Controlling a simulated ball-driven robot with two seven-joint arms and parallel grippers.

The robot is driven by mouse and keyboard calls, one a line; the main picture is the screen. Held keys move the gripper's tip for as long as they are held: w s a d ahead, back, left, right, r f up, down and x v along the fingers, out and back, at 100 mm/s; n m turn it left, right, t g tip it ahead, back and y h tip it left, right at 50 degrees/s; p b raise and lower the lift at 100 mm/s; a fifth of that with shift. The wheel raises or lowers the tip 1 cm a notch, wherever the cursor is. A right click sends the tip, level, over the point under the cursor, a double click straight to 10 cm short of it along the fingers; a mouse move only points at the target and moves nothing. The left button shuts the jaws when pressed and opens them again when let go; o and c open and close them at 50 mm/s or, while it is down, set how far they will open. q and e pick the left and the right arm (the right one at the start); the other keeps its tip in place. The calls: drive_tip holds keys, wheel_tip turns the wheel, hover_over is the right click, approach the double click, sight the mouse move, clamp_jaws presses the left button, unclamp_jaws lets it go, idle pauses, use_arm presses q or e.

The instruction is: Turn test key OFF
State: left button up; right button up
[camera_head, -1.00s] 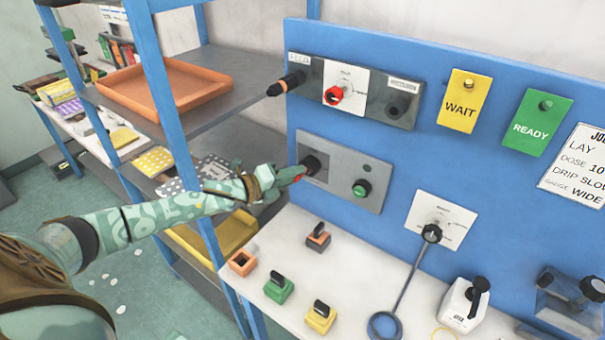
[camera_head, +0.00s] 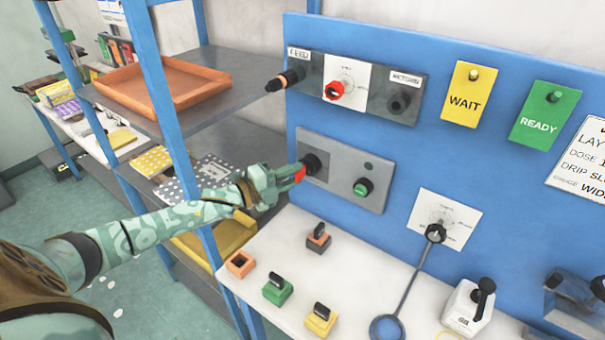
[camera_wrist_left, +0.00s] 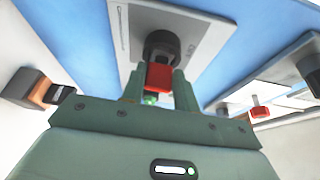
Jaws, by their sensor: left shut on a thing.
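A red key (camera_head: 299,174) sits at the black round key switch (camera_head: 312,163) on the left of the grey panel, which is fixed to the blue board. My left gripper (camera_head: 297,175) is shut on the red key, close in front of the switch. In the left wrist view the red key (camera_wrist_left: 158,76) is between the two fingers, with the black switch (camera_wrist_left: 161,46) directly behind it. Whether the key's shaft is inside the switch is hidden, and no switch markings are readable. My right gripper is not in view.
A green button (camera_head: 362,187) is right of the switch on the grey panel (camera_head: 340,168). Above are a red knob (camera_head: 334,90) and an orange-tipped black plug (camera_head: 285,80). A blue shelf post (camera_head: 172,110) stands beside my left arm. Small coloured blocks stand on the white bench (camera_head: 270,245) below.

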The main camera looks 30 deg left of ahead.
use_arm(q)
drive_tip(key=shift+n, duration=0.5)
drive_tip(key=o, duration=1)
drive_tip(key=shift+s, duration=0.1)
drive_tip(key=s+p, duration=0.1)
drive_tip(key=s, duration=0.1)
drive_tip(key=s+p, duration=0.2)
drive_tip(key=shift+s+a, duration=0.2)
drive_tip(key=shift+s, duration=0.2)
